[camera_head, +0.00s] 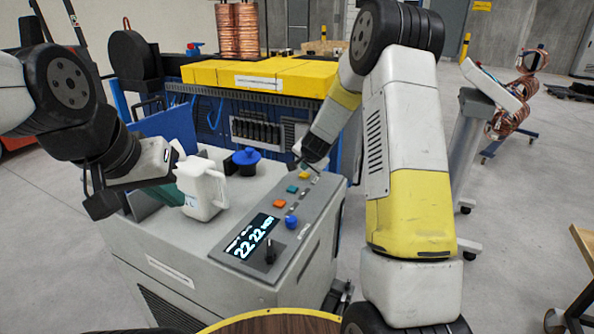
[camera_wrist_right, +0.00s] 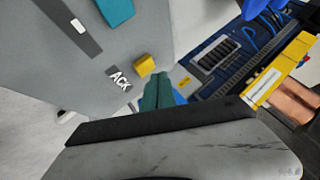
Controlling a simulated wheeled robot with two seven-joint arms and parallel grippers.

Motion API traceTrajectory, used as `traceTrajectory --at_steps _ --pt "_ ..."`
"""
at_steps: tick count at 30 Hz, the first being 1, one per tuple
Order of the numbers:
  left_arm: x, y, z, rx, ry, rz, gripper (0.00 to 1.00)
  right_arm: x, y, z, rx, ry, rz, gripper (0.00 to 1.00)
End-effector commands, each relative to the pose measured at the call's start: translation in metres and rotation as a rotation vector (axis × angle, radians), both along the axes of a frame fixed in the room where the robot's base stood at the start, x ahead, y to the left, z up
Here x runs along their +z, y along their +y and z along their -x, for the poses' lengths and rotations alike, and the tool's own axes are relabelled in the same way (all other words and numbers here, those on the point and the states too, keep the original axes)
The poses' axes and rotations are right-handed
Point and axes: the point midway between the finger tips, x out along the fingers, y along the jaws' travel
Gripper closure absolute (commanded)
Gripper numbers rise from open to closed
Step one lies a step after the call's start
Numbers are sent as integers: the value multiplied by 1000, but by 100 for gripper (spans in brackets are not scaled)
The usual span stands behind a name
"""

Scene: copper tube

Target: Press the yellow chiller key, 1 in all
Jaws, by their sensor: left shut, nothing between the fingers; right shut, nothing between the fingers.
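The yellow key (camera_head: 304,175) is at the far end of the key row on the sloped panel of the grey chiller (camera_head: 190,255). In the right wrist view the yellow key (camera_wrist_right: 145,65) stands beside the "ACK" label, just beyond the teal fingertips. My right gripper (camera_wrist_right: 160,92) is shut and empty, close to the key; whether it touches is unclear. In the head view my right gripper (camera_head: 299,166) is just above and behind the key. My left gripper (camera_head: 170,194) is shut and empty beside a white jug (camera_head: 203,190), which partly hides it.
The panel also has a teal key (camera_head: 292,189), an orange key (camera_head: 279,204), a blue knob (camera_head: 291,222), a black lever (camera_head: 270,252) and a lit display (camera_head: 252,238). A blue cap (camera_head: 246,158) stands behind the jug. A blue bench with yellow boxes (camera_head: 262,75) is behind.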

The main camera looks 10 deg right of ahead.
Motion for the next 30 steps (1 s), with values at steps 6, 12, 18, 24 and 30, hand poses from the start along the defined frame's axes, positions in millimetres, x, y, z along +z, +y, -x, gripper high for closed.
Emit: traceTrajectory --at_steps 6,12,18,24,30 --pt "0 0 0 0 0 0 100 0 0 0 0 0 0 100" --pt "0 0 0 0 0 0 100 0 0 0 0 0 0 100" --pt "0 0 0 0 0 0 100 0 0 0 0 0 0 100" --pt "0 0 0 0 0 0 100 -7 0 0 -1 1 -1 100" --pt "0 0 0 0 0 0 100 -8 0 0 1 1 0 100"
